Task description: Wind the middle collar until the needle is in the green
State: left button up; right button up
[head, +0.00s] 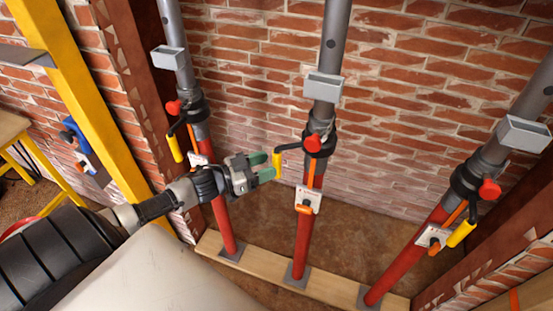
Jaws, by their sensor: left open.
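Three props with red lower tubes and grey upper tubes stand against a brick wall. The middle collar (319,127) is dark grey, with a red knob (312,143) and a crank arm ending in a yellow handle (277,160) on its left. A white gauge plate (308,199) sits below it on the middle prop; its needle is too small to read. My left gripper (268,167) is open, its green-padded fingertips at the yellow handle's left side. I cannot tell whether they touch it. My right gripper is not in view.
The left prop's collar (190,106) and yellow handle (174,148) are close behind my left arm. The right prop's collar (467,181) stands further right. A wooden sill (330,287) carries the prop feet. A yellow post (88,90) stands at left.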

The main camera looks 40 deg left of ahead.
aim_at(277, 162)
pick_arm(q)
jog(key=x, duration=0.3)
jog(key=shift+d+r, duration=0.1)
jog(key=shift+w+d, duration=0.1)
jog(key=shift+w, duration=0.25)
grip_shut()
